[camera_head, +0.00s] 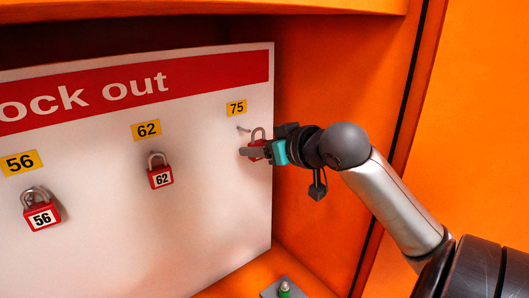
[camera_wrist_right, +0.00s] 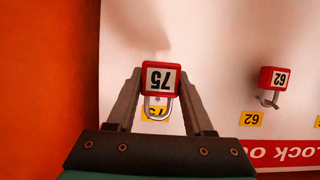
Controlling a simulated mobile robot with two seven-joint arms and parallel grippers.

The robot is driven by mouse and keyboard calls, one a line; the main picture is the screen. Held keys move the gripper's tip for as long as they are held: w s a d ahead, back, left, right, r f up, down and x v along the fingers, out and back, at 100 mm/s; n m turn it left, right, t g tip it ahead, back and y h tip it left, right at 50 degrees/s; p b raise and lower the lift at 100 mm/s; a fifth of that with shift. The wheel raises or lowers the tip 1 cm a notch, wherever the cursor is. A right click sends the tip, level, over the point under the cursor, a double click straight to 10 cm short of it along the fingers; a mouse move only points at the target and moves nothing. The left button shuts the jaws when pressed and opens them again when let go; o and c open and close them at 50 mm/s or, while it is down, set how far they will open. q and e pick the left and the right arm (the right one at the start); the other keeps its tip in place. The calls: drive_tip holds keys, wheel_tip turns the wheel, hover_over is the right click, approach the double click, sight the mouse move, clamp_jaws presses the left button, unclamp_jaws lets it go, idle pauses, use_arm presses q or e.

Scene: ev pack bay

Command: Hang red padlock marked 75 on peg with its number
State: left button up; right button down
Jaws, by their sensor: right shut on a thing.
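The red padlock marked 75 (camera_head: 257,143) is upright in my right gripper (camera_head: 250,151), its grey shackle on top. In the right wrist view the padlock (camera_wrist_right: 161,78), seen upside down, sits between the two fingers of the gripper (camera_wrist_right: 160,82), which is shut on its body. The peg (camera_head: 243,129) under the yellow 75 label (camera_head: 236,108) sticks out just left of the shackle in the head view. The shackle appears beside the peg, not on it; the depth between them is hard to tell. My left gripper is not in view.
The white lockout board (camera_head: 110,210) also carries red padlocks marked 62 (camera_head: 160,177) and 56 (camera_head: 42,216), hanging under their labels. An orange cabinet wall (camera_head: 320,90) stands close right of the board. A grey block with a green part (camera_head: 284,289) is below.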

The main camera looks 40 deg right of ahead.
sight(239, 145)
drive_tip(key=shift+w+d+f+b, duration=0.1)
drive_tip(key=shift+w+d+b, duration=0.1)
drive_tip(key=shift+w, duration=0.85)
drive_tip(key=shift+w+d+b, duration=0.1)
drive_tip(key=shift+w+b, duration=0.1)
drive_tip(key=shift+w, duration=0.8)
drive_tip(key=shift+w+f+p, duration=0.2)
drive_tip(key=shift+w+p, duration=0.15)
drive_tip(key=shift+p, duration=0.05)
drive_tip(key=shift+f+p, duration=0.1)
drive_tip(key=shift+p, duration=0.2)
drive_tip(key=shift+f, duration=0.15)
drive_tip(key=shift+c, duration=1)
unclamp_jaws()
drive_tip(key=shift+d+f, duration=0.1)
